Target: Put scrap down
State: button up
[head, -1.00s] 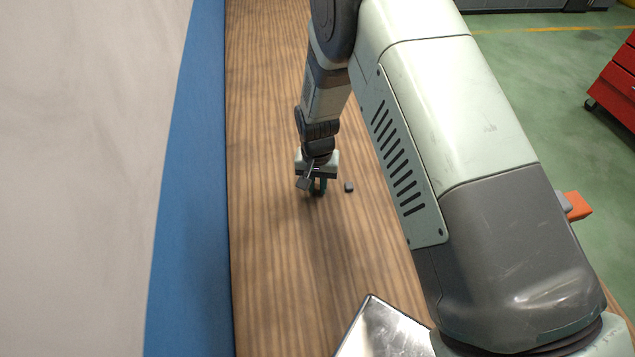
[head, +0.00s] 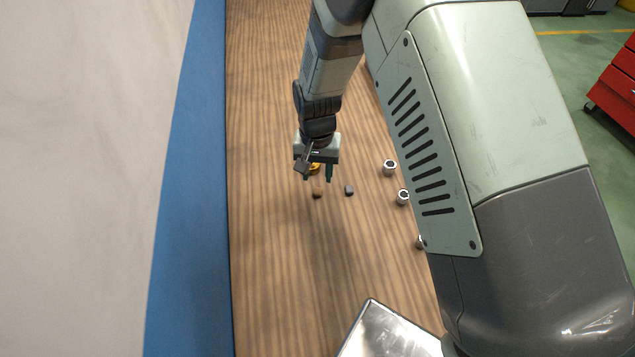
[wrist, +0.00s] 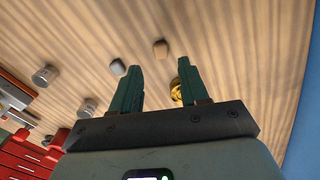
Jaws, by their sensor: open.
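A small brown scrap (head: 317,195) lies on the wooden table, just below my gripper's fingertips in the head view; it also shows in the wrist view (wrist: 160,49). A dark grey scrap (head: 349,190) lies a little to its right, and in the wrist view (wrist: 118,67) it is near the left fingertip. My gripper (head: 318,179) is open and empty above the table, its green fingers apart; it also shows in the wrist view (wrist: 159,65). A gold-coloured piece (head: 315,168) is partly hidden behind the gripper and shows beside the right finger in the wrist view (wrist: 177,93).
Several metal nuts (head: 389,168) stand on the table to the right, some partly behind my arm. A shiny metal tray (head: 385,335) is at the near edge. A blue strip (head: 190,190) borders the table's left side. Near-left table is clear.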

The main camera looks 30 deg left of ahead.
notch_tip(320, 180, up, 6)
jog(key=shift+f, duration=0.15)
jog(key=w+d+r+m+t+y, duration=0.1)
jog(key=w+d+r, duration=0.1)
jog(key=d+r, duration=0.8)
jog(key=w+d+r+m+t, duration=0.1)
jog(key=w+d+r, duration=0.1)
jog(key=d+r, duration=0.8)
jog(key=s+d+r+m+t, duration=0.1)
jog(key=s+d+r+t, duration=0.1)
jog(key=s+d+r, duration=0.6)
jog(key=s+d+r+m+t+h, duration=0.1)
jog(key=s+d+r, duration=0.2)
jog(key=s+d, duration=0.6)
jog(key=shift+d+r+m+t, duration=0.3)
jog(key=shift+d+m, duration=0.1)
jog(key=shift+d, duration=0.25)
